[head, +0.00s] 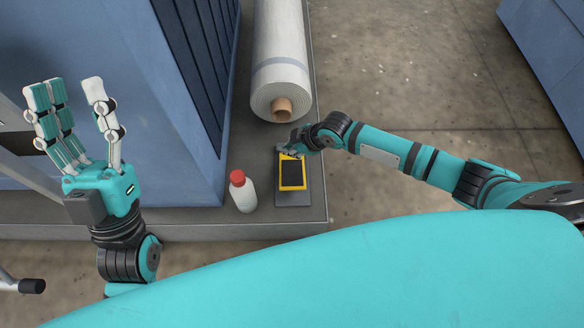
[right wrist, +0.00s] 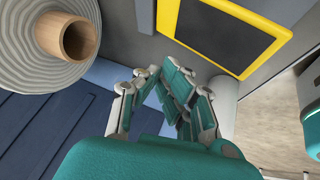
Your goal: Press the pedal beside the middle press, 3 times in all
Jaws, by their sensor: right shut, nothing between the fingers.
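The pedal, a black pad in a yellow frame (head: 293,174), sits on a grey plate at the front right of the machine's platform. It also shows at the top of the right wrist view (right wrist: 268,44). My right gripper (head: 295,148) is at the pedal's far edge in the head view. Its fingers are drawn together and hold nothing in the right wrist view (right wrist: 174,76). I cannot tell whether they touch the pedal. My left gripper (head: 70,92) is raised at the left, open and empty, well away from the pedal.
A white bottle with a red cap (head: 243,192) stands just left of the pedal. A large white roll on a cardboard core (head: 281,75) lies behind it. A blue machine housing (head: 170,130) rises at the left. The concrete floor (head: 400,80) at the right is clear.

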